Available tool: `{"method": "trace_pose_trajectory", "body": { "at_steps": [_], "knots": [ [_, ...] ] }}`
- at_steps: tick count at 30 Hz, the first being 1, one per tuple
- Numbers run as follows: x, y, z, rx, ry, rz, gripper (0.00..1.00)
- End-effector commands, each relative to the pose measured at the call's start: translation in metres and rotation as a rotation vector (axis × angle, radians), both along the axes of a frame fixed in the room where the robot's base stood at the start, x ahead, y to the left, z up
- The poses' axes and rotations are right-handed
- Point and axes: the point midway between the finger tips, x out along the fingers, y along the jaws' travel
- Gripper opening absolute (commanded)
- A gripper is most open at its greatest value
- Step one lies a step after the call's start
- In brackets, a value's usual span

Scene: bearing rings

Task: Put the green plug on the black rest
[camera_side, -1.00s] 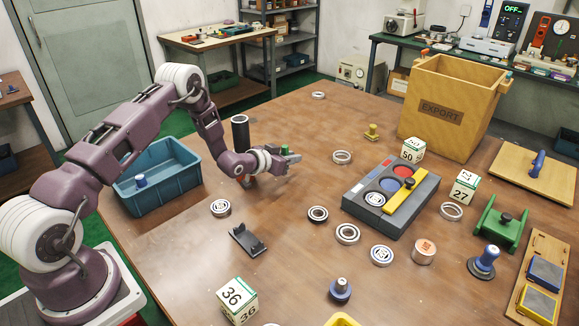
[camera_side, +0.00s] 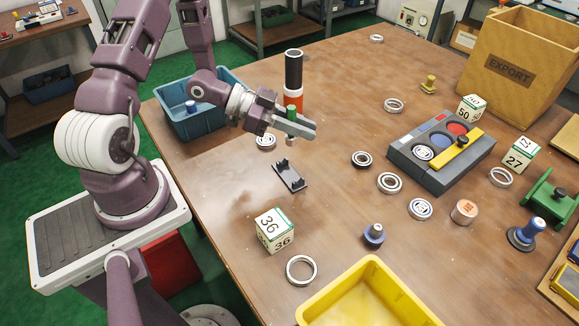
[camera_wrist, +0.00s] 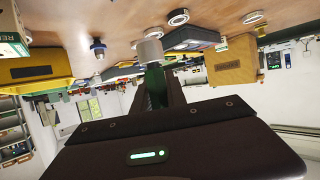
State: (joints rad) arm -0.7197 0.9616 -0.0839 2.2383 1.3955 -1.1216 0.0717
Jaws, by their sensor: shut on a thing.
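My gripper (camera_side: 302,128) is shut on the green plug (camera_side: 291,112), whose green handle stands up between the fingers. In the wrist view the green handle (camera_wrist: 154,82) sits between the fingers, with the plug's silver cylinder end (camera_wrist: 149,49) towards the table. The plug appears upright and held above the table. The black rest (camera_side: 290,178), a small dark plate with two upright supports, lies empty on the table. It is below the gripper in the side view, apart from the plug.
A black and orange cylinder (camera_side: 293,72) stands behind the gripper. A ring (camera_side: 265,142) lies partly under the gripper, left of the rest. A blue bin (camera_side: 213,122) is at left. A number cube (camera_side: 273,231) and a blue-handled plug (camera_side: 374,235) stand nearer the camera.

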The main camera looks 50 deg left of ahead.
Motion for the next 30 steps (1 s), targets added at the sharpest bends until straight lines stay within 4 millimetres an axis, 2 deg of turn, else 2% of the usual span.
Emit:
{"method": "trace_pose_trajectory", "body": {
  "at_steps": [2, 6, 15, 18, 27, 28, 30],
  "knots": [
    [-0.009, -0.004, 0.0, -0.001, 0.001, -0.023, 0.0],
    [-0.012, -0.006, -0.032, -0.004, 0.003, -0.034, 0.0],
    [-0.011, -0.006, -0.088, -0.001, -0.001, -0.032, 0.0],
    [-0.011, -0.006, -0.096, 0.0, -0.001, -0.032, 0.0],
    [-0.01, -0.005, -0.098, 0.001, -0.002, -0.03, 0.0],
    [-0.01, -0.005, -0.099, 0.002, -0.001, -0.03, 0.19],
    [-0.01, -0.005, -0.098, 0.003, -0.001, -0.03, 0.33]
  ]
}}
